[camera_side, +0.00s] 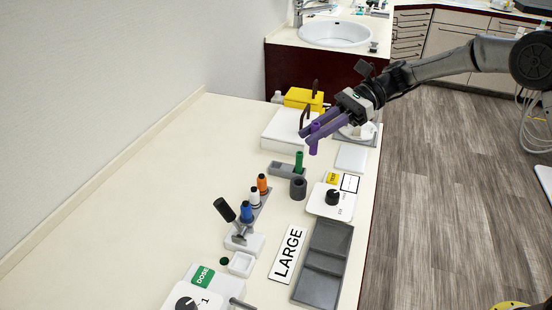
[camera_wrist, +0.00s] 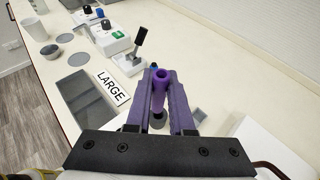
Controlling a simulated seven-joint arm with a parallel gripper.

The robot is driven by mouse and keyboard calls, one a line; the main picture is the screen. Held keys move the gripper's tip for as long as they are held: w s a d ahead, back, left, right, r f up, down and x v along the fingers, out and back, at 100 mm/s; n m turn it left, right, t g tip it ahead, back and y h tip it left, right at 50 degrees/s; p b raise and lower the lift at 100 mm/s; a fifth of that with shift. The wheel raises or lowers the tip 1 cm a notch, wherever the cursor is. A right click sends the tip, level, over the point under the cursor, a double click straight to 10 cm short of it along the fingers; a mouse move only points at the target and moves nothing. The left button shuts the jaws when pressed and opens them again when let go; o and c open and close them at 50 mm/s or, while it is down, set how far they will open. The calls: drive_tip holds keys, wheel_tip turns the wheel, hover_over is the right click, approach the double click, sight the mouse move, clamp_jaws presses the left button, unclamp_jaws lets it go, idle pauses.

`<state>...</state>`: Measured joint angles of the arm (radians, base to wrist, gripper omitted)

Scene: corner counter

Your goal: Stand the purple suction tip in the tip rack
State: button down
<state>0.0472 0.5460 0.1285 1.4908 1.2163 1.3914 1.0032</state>
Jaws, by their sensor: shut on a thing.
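The purple suction tip (camera_side: 314,141) is upright between the fingers of my gripper (camera_side: 309,131), held above the counter. In the wrist view the tip (camera_wrist: 160,88) stands between the two purple fingers, and its lower end is partly hidden.
A dark grey cup (camera_side: 298,188) stands just in front of the rack. A row of orange (camera_side: 262,183), white and blue pieces stands nearer, beside a black-handled lever (camera_side: 225,210). A dark tray (camera_side: 323,262) and LARGE card (camera_side: 287,254) lie in front. The left counter is clear.

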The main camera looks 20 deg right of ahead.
drive_tip(key=w+a+f, duration=0.1)
drive_tip(key=w+f, duration=0.1)
drive_tip(key=w, duration=0.1)
drive_tip(key=w+a+f, duration=0.1)
drive_tip(key=w+f, duration=0.2)
drive_tip(key=w+a+f, duration=0.1)
drive_tip(key=w+f, duration=0.2)
drive_tip(key=w, duration=0.1)
drive_tip(key=shift+a+f, duration=0.15)
drive_tip(key=shift+a, duration=0.25)
drive_tip(key=shift+w+f, duration=0.25)
drive_tip(key=shift+f, duration=1.45)
drive_tip(key=shift+f, duration=0.15)
drive_tip(key=c, duration=1.1)
unclamp_jaws()
